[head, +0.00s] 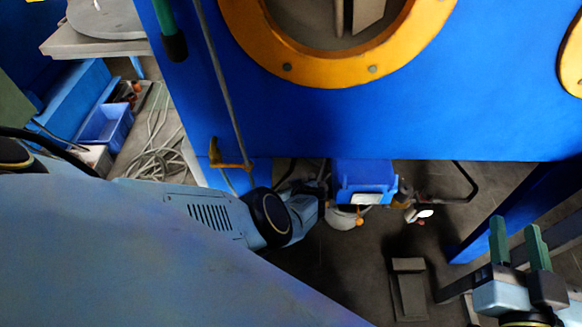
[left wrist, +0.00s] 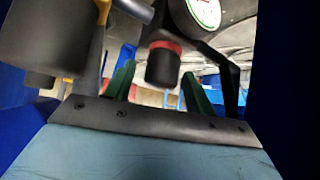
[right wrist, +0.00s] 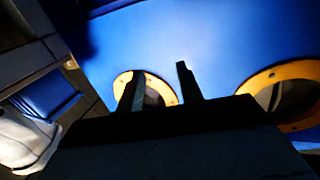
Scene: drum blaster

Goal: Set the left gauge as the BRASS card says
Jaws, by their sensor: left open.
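A gauge (left wrist: 205,10) with a white face and green marks shows in part at the top of the left wrist view; its reading cannot be made out. A black cylindrical knob (left wrist: 163,66) with a red band is below and left of it. My left gripper (left wrist: 158,74) is open, with its green fingers on either side of the knob; I cannot tell whether they touch it. In the head view my left gripper is hidden around the blue panel's lower edge. My right gripper (head: 518,244) is open and empty at the lower right. I see no brass card.
A blue panel (head: 330,125) with an orange-ringed opening (head: 330,75) fills the upper head view. A blue box (head: 364,176) with a white label shows below its lower edge. A blue bin (head: 106,125) and coiled cable (head: 158,160) lie at left. A grey block (head: 408,290) is on the floor.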

